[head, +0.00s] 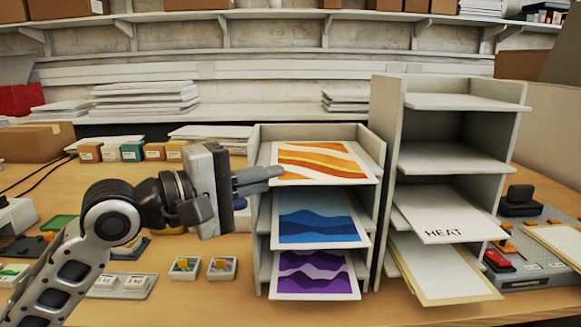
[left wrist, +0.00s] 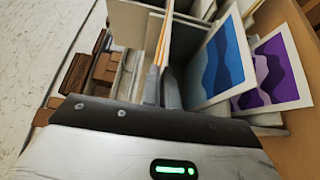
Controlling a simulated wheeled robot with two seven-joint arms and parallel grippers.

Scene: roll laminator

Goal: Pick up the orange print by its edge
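The orange print (head: 318,160), a white-bordered sheet with orange and yellow waves, lies in the top compartment of the shorter white rack (head: 372,150), its front part sticking out. My left gripper (head: 272,174) is at the print's left edge. In the left wrist view the orange print (left wrist: 159,42) shows nearly edge-on, running between the two fingers (left wrist: 162,90), which are close together on it. The exact contact at the fingertips is hard to see. My right gripper is in neither view.
A blue print (head: 318,222) and a purple print (head: 312,275) lie in the compartments below. A taller rack (head: 388,130) with a HEAT sheet (head: 440,215) stands close on the right. Small boxes (head: 130,152) stand behind my left gripper.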

